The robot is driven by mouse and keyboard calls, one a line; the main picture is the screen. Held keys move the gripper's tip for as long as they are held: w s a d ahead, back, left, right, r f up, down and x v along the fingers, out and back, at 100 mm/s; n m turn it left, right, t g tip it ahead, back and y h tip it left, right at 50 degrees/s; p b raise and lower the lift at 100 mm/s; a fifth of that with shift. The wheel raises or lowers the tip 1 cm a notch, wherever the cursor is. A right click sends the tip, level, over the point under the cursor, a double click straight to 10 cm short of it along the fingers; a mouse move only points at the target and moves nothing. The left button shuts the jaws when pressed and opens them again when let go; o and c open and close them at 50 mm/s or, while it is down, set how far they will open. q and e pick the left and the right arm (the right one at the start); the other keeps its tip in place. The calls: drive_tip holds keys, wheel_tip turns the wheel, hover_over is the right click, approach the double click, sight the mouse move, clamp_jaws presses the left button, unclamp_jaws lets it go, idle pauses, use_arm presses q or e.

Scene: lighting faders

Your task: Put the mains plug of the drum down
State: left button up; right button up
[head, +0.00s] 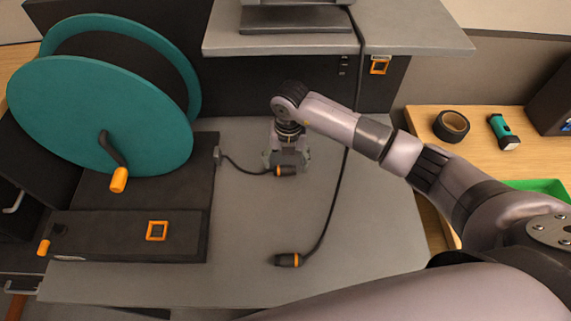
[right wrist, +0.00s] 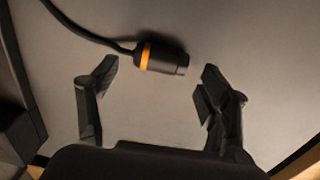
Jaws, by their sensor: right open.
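The drum (head: 90,115) has teal flanges and stands at the left in the head view. Its short black cable leads to the mains plug (head: 288,171), black with an orange ring, lying on the grey worktop (head: 235,225). My right gripper (head: 287,160) is right at this plug, pointing down. My left gripper is out of view.
A second black plug with an orange ring (head: 286,260) lies nearer on the worktop, its cable (head: 335,195) running up to the raised grey shelf (head: 420,38). A side table (head: 480,160) at right holds tape (head: 451,126) and a teal torch (head: 504,131). The worktop's front is mostly clear.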

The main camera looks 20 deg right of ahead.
sight(286, 168)
wheel_tip(286, 168, up, 6)
drive_tip(key=shift+d+f+b, duration=0.1)
drive_tip(key=shift+d+b, duration=0.05)
drive_tip(key=shift+b, duration=0.3)
